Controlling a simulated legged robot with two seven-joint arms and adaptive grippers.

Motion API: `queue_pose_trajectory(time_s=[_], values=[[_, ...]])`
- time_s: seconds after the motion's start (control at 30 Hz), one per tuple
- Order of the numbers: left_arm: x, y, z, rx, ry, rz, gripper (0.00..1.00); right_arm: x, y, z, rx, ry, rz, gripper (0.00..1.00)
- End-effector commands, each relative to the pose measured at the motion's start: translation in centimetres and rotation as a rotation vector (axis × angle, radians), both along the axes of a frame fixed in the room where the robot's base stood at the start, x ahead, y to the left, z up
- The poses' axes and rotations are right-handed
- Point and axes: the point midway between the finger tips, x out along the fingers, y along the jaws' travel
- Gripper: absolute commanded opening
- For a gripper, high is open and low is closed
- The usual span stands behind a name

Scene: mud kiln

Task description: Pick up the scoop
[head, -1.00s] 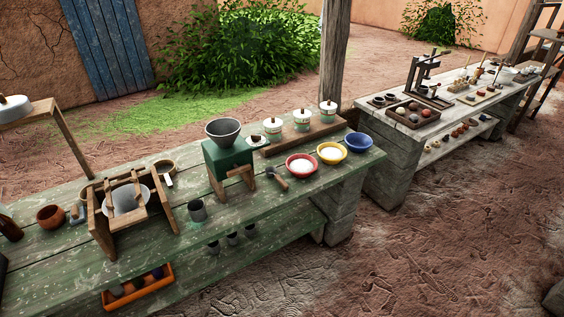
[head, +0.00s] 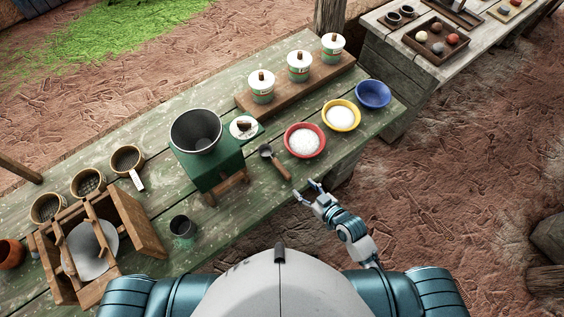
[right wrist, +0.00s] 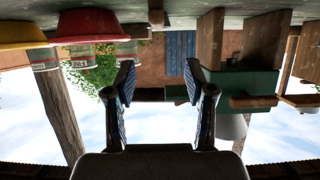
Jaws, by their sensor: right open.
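The scoop (head: 275,162) lies on the green wooden table in the head view. It has a small dark bowl and a brown wooden handle pointing toward the table's front edge. My right gripper (head: 307,190) is open and empty, just in front of the handle end and apart from it. In the right wrist view, which is upside down, the two fingers (right wrist: 159,80) stand apart with nothing between them. A small brown piece near the top of that view may be the scoop's handle; I cannot tell. My left gripper is not in view.
A red bowl (head: 304,141) of white material is right of the scoop, with a yellow bowl (head: 341,115) and a blue bowl (head: 373,95) beyond. A green box with a grey hopper (head: 196,131) stands left. Lidded jars (head: 299,66) line a board behind.

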Motion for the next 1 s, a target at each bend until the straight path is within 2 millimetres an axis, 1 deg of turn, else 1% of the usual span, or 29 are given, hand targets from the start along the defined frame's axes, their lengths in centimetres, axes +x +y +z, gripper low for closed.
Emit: queue_pose_trajectory(time_s=[0.03,0.1,0.4,0.5,0.77,0.9,1.0], values=[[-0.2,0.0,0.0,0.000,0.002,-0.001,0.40,0.4,0.5,0.5,0.006,-0.010,0.006,0.54],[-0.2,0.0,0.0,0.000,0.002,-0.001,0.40,1.3,1.2,0.2,0.010,-0.012,0.007,0.54],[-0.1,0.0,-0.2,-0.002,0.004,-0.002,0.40,6.8,5.1,-2.8,0.007,-0.009,0.006,0.54],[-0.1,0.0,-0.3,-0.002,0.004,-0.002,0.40,8.1,6.0,-3.5,0.007,-0.009,0.006,0.54],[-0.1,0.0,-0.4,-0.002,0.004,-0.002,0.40,9.7,7.0,-4.5,0.004,-0.008,0.007,0.54],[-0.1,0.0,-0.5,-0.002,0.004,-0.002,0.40,11.6,7.8,-5.6,0.006,-0.008,0.006,0.54],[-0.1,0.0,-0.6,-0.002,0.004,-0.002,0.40,12.6,8.5,-6.2,0.006,-0.008,0.007,0.54]])
